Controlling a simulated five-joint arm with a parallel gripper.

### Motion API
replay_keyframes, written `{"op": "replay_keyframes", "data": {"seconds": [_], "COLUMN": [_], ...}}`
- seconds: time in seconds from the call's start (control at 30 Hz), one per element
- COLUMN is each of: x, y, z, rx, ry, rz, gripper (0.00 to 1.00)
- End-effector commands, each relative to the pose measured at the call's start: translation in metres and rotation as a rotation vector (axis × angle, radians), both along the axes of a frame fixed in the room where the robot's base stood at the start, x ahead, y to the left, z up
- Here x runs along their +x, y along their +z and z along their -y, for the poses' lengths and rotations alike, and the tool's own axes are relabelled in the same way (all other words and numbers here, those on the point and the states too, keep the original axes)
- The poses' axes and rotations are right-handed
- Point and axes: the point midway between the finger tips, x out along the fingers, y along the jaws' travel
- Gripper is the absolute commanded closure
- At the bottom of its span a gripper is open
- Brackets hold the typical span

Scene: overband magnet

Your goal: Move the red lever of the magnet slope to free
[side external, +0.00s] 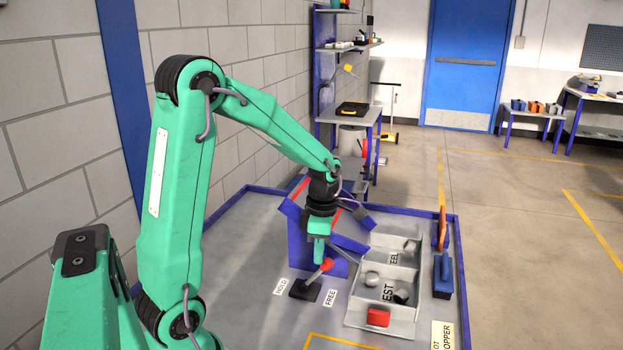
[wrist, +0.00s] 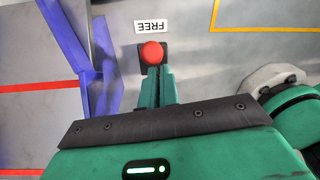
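The red lever knob (side external: 326,265) tops a short lever on a black base (side external: 304,291) in the side view. The lever leans to the right, towards the side of the FREE label (side external: 331,297); the HOLD label (side external: 281,286) is on the left. My gripper (side external: 319,258) points down right beside the knob. In the wrist view the red knob (wrist: 152,52) sits at the tips of my gripper (wrist: 158,70), whose fingers look together with only a thin dark seam between. I cannot tell whether they touch the knob. The blue magnet slope (side external: 305,245) stands behind, partly hidden by my arm.
A blue block (side external: 443,277) and an orange piece (side external: 442,228) are at the table's right edge. The front of the table has a yellow outline.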

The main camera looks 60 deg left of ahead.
Motion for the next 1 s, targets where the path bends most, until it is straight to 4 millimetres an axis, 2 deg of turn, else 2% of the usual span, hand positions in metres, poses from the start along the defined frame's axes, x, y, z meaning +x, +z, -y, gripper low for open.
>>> {"op": "replay_keyframes", "data": {"seconds": [0.03,0.3,0.77,1.0], "x": [0.0086,0.0128,0.0133,0.0065], "y": [-0.0035,-0.0062,-0.0052,0.0020], "z": [0.0058,0.0094,0.0088,0.0041], "rx": [0.006,0.007,0.007,0.005], "ry": [-0.017,-0.016,-0.017,-0.013], "rz": [0.015,0.015,0.017,0.014], "gripper": [1.00,1.00,1.00,1.00]}}
